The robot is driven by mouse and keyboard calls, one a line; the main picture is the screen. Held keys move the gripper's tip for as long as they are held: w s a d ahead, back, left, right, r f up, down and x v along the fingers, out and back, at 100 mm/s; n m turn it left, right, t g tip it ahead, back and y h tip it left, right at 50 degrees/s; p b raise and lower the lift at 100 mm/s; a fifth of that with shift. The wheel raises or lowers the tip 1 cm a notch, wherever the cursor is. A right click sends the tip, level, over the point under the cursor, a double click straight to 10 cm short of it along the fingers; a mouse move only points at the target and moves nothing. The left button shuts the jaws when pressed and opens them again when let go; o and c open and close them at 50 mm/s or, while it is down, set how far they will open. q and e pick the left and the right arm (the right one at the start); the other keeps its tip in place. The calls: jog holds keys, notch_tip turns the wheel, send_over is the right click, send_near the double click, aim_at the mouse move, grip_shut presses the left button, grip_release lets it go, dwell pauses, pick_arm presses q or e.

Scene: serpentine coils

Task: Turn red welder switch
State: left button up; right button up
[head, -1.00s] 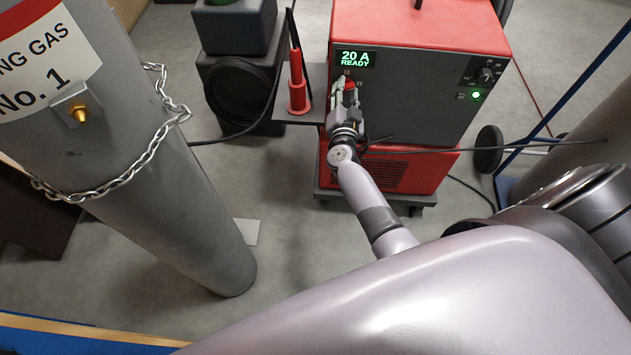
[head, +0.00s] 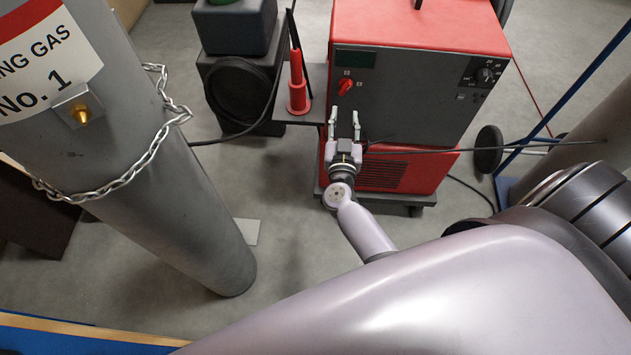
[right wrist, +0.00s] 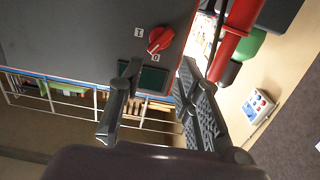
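The red welder switch (head: 345,88) is a small knob on the upper left of the welder's dark front panel. In the right wrist view the red knob (right wrist: 160,39) sits between an "I" mark and a "0" mark, its narrow end toward the "0". The welder's display (head: 354,58) is dark, and no green light shows on the panel. My right gripper (head: 345,120) is open and empty, just below and in front of the switch, apart from it. Its two spread fingers (right wrist: 160,105) show in the right wrist view. My left gripper is not in view.
A red torch (head: 298,85) stands on a side shelf left of the welder. A chained grey gas cylinder (head: 170,190) stands at the left. A second dial (head: 486,75) is on the panel's right. A cable runs right from near the gripper. Floor between cylinder and welder is clear.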

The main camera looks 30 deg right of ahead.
jog(key=v, duration=0.8)
jog(key=s+a+f+n+g+y+p, duration=0.1)
jog(key=s+a+f+n+y+p, duration=0.1)
jog(key=f, duration=0.7)
jog(key=s+a+f+n+g+y+p, duration=0.2)
jog(key=s+a+f+n+y+p, duration=0.1)
jog(key=a+f+y, duration=0.4)
notch_tip(320, 180, down, 2)
jog(key=shift+s+a+f+n, duration=0.1)
jog(key=shift+s+a+n, duration=0.4)
jog(key=shift+a+n, duration=0.3)
